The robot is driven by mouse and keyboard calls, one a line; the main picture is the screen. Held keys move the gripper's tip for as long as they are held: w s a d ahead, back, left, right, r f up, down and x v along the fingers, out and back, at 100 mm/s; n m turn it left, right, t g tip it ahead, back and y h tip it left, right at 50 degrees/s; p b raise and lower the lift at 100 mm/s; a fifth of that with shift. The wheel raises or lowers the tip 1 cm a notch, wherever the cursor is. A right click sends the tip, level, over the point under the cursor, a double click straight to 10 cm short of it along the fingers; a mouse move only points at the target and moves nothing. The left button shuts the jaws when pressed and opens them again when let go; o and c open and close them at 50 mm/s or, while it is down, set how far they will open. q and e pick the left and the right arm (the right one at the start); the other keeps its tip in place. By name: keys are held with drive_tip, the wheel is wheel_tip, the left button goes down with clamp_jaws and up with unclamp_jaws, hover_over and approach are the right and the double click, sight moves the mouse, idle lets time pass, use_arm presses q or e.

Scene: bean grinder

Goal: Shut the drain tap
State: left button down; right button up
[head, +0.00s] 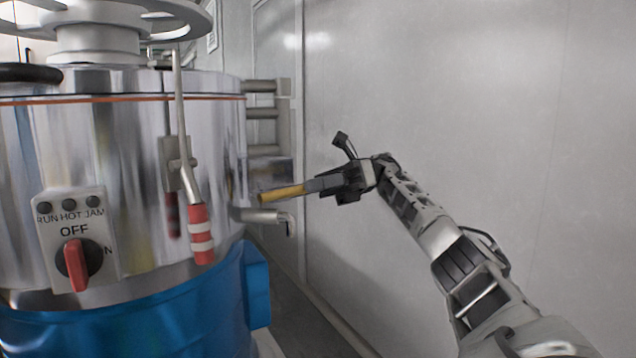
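The drain tap's metal spout (268,215) sticks out from the lower right side of the steel drum, with its end bent down. A yellow lever (281,193) lies just above the spout, nearly level and pointing right. My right gripper (312,185) reaches in from the right, and its dark fingers meet the lever's right end, in line with it. The fingers look closed on that end; the far finger is hidden. The lever's joint with the tap cannot be made out clearly. My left gripper is not in view.
The steel drum (120,150) on its blue base (150,325) fills the left. It carries a switch panel (105,215) reading OFF with a red knob (76,262), and a lever with a red-and-white grip (201,235). A bare grey wall (450,90) stands behind my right arm.

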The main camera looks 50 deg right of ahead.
use_arm(q)
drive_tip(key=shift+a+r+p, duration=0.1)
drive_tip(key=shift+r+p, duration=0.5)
drive_tip(key=shift+p, duration=0.6)
use_arm(e)
drive_tip(key=shift+v, duration=1.25)
drive_tip(key=shift+d, duration=0.1)
